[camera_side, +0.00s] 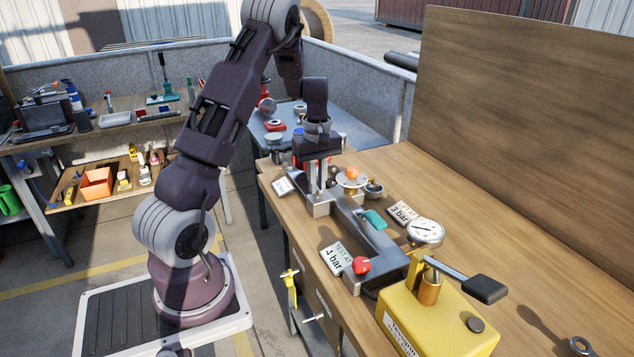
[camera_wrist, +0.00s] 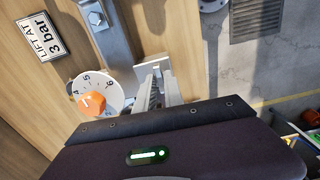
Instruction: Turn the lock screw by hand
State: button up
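I cannot pick out the lock screw for certain in either view. My gripper (camera_side: 318,190) points straight down over the far end of the grey valve block (camera_side: 362,232), left of a pale dial with an orange knob (camera_side: 352,173). In the wrist view the fingers (camera_wrist: 157,85) reach down to the right of the same dial and its orange knob (camera_wrist: 92,104), apart from the knob. The fingers stand close together with a narrow gap. Their tips and anything between them are too small or hidden to tell.
A red knob (camera_side: 361,265), a teal lever (camera_side: 374,218) and a pressure gauge (camera_side: 425,231) are on or by the block. A yellow pump (camera_side: 440,318) with a black-handled lever stands in front. A "3 bar" card (camera_wrist: 43,37) lies beside the dial. The bench's right side is mostly clear.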

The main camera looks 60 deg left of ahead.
jog(key=shift+o, duration=1.4)
jog(key=shift+r, duration=3)
